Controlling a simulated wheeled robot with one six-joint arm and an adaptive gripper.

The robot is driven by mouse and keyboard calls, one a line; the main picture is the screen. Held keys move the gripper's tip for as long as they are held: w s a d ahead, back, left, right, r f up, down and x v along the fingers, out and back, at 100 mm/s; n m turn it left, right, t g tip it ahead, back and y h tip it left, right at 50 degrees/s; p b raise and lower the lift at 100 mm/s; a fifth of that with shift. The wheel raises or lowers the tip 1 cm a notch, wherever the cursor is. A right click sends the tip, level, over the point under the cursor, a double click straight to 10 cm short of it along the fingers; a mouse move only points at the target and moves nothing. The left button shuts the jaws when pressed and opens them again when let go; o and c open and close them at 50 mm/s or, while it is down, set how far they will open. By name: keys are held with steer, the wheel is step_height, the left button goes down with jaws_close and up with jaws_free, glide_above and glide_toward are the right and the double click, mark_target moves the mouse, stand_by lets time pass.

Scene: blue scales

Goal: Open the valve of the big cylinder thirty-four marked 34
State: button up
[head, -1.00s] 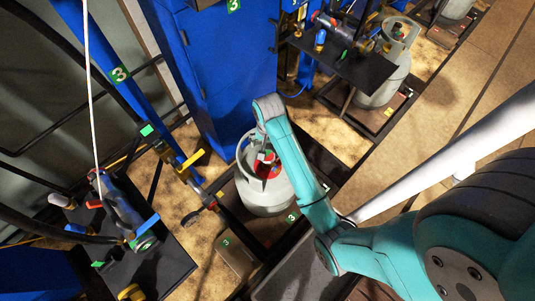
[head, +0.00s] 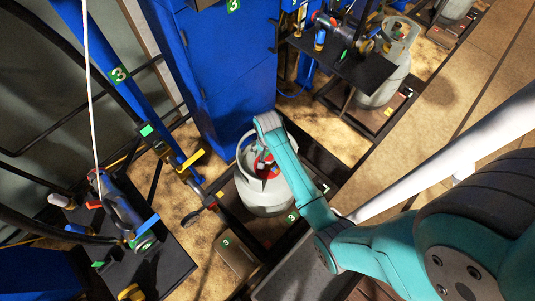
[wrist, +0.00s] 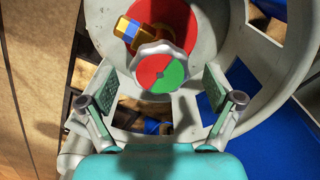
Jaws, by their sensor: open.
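A grey gas cylinder (head: 262,197) with a round collar stands on a scale platform, partly behind my arm in the head view. In the wrist view its valve handwheel (wrist: 160,70) has a white rim and a face half red, half green. A red surface (wrist: 180,20) and a brass fitting with a blue band (wrist: 130,30) lie beside and behind it. My gripper (wrist: 161,92) is open, with one finger on each side of the handwheel and gaps to it. In the head view my arm hides most of the gripper. I cannot read a 34 on the cylinder.
The cylinder's collar (wrist: 240,100) curves around the valve close to my fingers. A blue cabinet (head: 225,80) stands behind the cylinder. A black shelf with tools (head: 170,265) is at left. Another grey cylinder (head: 392,75) stands at upper right. Green labels show a 3 (head: 292,217).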

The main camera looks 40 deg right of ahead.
steer(key=shift+f, duration=0.1)
steer(key=c, duration=1.1)
steer(key=shift+c, duration=0.2)
steer(key=shift+n, duration=0.4)
steer(key=n, duration=1)
